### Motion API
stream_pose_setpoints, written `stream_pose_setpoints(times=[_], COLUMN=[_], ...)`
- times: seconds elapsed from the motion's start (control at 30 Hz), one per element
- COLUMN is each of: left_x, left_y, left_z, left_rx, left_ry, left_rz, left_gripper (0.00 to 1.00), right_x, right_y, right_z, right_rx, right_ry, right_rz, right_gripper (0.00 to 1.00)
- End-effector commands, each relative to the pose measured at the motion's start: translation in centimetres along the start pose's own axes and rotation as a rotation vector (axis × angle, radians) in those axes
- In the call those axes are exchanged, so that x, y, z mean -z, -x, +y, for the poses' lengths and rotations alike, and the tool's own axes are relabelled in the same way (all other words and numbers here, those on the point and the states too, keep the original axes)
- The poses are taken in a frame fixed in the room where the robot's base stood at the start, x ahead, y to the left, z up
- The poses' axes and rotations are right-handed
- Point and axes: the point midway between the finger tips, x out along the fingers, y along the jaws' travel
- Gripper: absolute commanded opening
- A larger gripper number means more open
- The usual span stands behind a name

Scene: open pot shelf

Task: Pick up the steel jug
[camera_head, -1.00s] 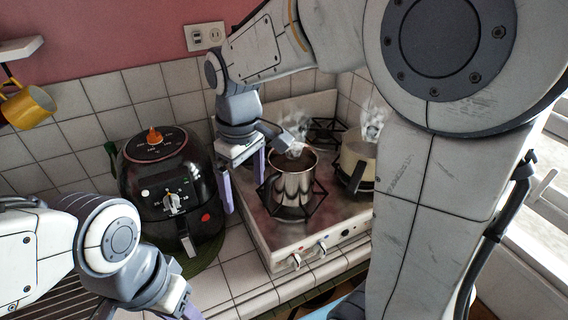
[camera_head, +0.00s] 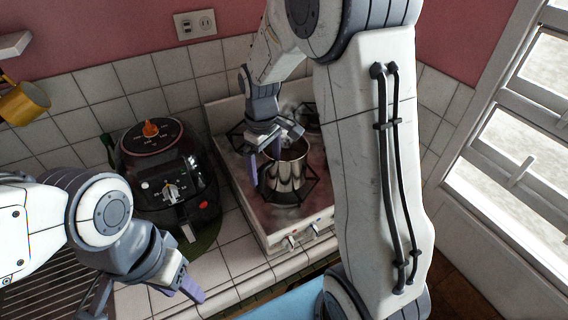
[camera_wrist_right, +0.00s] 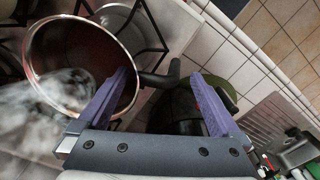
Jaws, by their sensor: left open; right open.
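The steel jug (camera_head: 286,176), a shiny round vessel with dark contents, stands upright on a stove grate. In the right wrist view the jug (camera_wrist_right: 36,62) shows its open rim at the left and a dark handle (camera_wrist_right: 156,78) pointing right. My right gripper (camera_head: 263,160) is open, pointing down at the jug's left side. In the wrist view the handle appears in the gap between its purple fingers; I cannot tell whether it is at fingertip depth. The left finger overlaps the rim in that picture. My left gripper (camera_head: 148,300) is open and empty at the lower left.
The stove (camera_head: 262,226) has control knobs along its front. A black air fryer (camera_head: 165,178) stands left of it. Steam rises near the jug. My right arm hides the stove's right side. A yellow mug (camera_head: 24,103) hangs at the far left. Tiled counter at the front is clear.

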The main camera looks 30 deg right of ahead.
Motion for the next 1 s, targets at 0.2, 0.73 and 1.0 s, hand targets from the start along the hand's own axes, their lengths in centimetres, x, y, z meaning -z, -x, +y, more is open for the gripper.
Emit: stream_pose_setpoints(times=[0.2, 0.73, 1.0], left_x=[0.0, 0.0, -0.01], left_y=[0.27, 0.27, -0.01], left_z=[0.02, 0.02, 0.0], left_rx=[0.0, 0.0, 0.0], left_ry=[-0.001, 0.0, 0.0], left_rz=[-0.001, -0.001, -0.001], left_gripper=[0.5, 0.5, 0.5], right_x=[-0.03, 0.1, 0.17], right_y=[-1.15, -0.93, -0.29], right_z=[-0.02, 0.06, 0.1], right_rx=[0.0, -0.004, -0.005], right_ry=[0.0, 0.001, 0.001], right_rz=[0.001, 0.005, 0.007], right_gripper=[1.0, 0.0, 0.0])
